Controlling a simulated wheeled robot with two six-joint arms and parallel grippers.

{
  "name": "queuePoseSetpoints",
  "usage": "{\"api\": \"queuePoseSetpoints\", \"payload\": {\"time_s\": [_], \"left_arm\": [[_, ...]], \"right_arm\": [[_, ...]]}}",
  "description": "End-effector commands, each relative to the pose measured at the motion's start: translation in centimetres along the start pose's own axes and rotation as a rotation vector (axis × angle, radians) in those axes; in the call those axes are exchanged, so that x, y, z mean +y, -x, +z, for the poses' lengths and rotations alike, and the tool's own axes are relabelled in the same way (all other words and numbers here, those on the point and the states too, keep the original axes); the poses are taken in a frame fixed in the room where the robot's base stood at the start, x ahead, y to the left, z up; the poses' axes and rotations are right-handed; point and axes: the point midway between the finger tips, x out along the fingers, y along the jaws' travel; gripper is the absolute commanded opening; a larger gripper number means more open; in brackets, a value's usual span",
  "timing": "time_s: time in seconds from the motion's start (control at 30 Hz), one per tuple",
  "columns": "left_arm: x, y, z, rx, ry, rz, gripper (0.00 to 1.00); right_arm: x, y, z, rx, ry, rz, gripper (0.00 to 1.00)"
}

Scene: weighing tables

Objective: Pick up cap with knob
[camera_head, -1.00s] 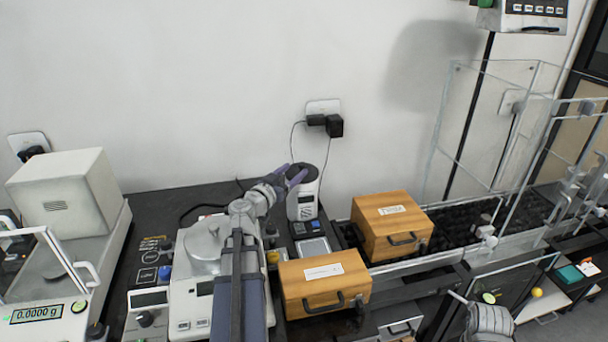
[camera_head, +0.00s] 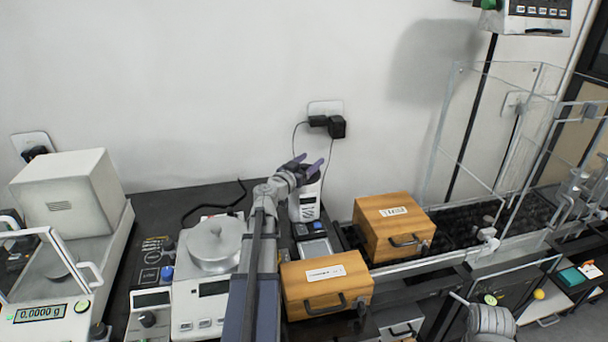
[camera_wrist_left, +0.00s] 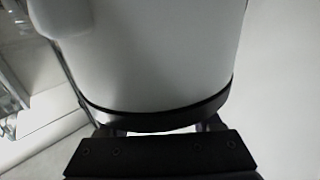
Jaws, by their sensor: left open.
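A round grey metal cap with a knob (camera_head: 215,247) sits on the pan of a white balance (camera_head: 196,315) at the lower centre-left of the head view. The knob on its top shows clearly. My left gripper (camera_head: 311,167) is open and appears empty, up and to the right of the cap and apart from it. It overlaps the top of a white handheld device with a small display (camera_head: 306,206); I cannot tell whether they touch. The cap cannot be made out in the left wrist view, where a pale rounded body fills most of the picture.
Two wooden boxes with handles (camera_head: 325,288) (camera_head: 393,226) stand to the right of my left arm. A larger balance with a glass shield (camera_head: 45,314) is at far left. Clear glass panels (camera_head: 480,130) rise on the right. A black cable lies behind the cap.

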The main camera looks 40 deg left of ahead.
Motion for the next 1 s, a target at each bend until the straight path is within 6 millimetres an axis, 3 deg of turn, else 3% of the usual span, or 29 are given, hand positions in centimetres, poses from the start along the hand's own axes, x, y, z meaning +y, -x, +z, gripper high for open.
{"api": "queuePoseSetpoints", "payload": {"time_s": [0.13, 0.7, 1.0], "left_arm": [[0.02, 0.1, 0.0, 0.0, 0.0, 0.0, 0.63], [0.0, 0.13, 0.0, 0.0, 0.0, 0.0, 0.0], [-0.01, 0.12, 0.0, 0.0, 0.0, -0.001, 0.0]], "right_arm": [[0.0, 0.0, 0.0, 0.0, 0.0, 0.0, 0.5], [0.0, 0.0, 0.0, 0.0, 0.0, 0.0, 0.5], [0.0, 0.0, 0.0, 0.0, 0.0, 0.0, 0.5]]}}
